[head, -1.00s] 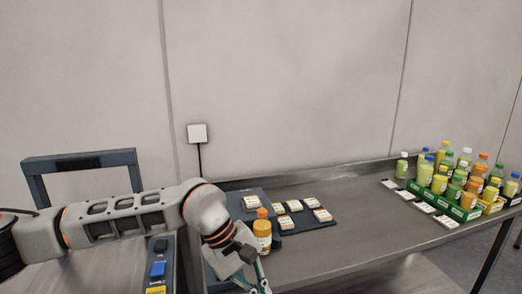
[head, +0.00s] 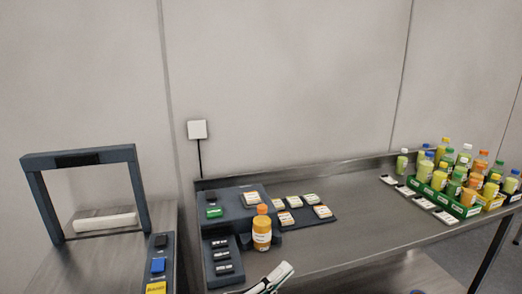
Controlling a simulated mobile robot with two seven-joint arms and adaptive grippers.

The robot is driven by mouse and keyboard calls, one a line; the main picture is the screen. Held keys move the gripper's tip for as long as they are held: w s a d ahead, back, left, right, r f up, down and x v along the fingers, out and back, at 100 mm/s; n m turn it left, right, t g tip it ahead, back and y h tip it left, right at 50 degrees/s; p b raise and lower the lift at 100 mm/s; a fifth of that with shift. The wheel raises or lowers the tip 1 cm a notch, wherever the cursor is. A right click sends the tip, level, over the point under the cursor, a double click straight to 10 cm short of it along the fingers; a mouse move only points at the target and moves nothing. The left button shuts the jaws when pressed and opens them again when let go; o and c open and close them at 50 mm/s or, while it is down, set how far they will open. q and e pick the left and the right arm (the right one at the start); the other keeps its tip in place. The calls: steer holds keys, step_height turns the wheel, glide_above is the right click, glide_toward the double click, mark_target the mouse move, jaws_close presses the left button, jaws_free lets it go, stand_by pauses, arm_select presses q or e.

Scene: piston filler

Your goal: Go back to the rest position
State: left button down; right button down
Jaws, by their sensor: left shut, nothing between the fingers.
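My right gripper is not in view.
The steel table (head: 350,236) has a dark control unit (head: 233,201) and labelled tiles (head: 322,211). Bottles in a green crate (head: 445,199) stand at the right. A dark frame (head: 143,190) is at left, by a button strip (head: 160,250). The table's middle is clear.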

arm_select(q)
steer(key=s+a+f+n+t+y, duration=0.1)
steer(key=a+f+n+y, duration=0.4)
steer(key=a+f+n, duration=0.4)
steer(key=s+a+f+n+t+y, duration=0.1)
steer(key=a+f+n+y, duration=0.5)
steer(key=f, duration=0.4)
steer(key=s+a+f+n+g+y, duration=0.2)
steer(key=s+a+f+n, duration=0.2)
steer(key=f, duration=0.4)
steer(key=s+a+f+n+g+y, duration=0.2)
steer(key=s+a+f+n, duration=0.2)
steer(key=s+a+f, duration=0.2)
steer(key=s+f, duration=0.2)
steer(key=s, duration=0.1)
steer(key=shift+s+n+g, duration=0.25)
steer(key=shift+n+g, duration=0.15)
steer(key=shift+a, duration=0.1)
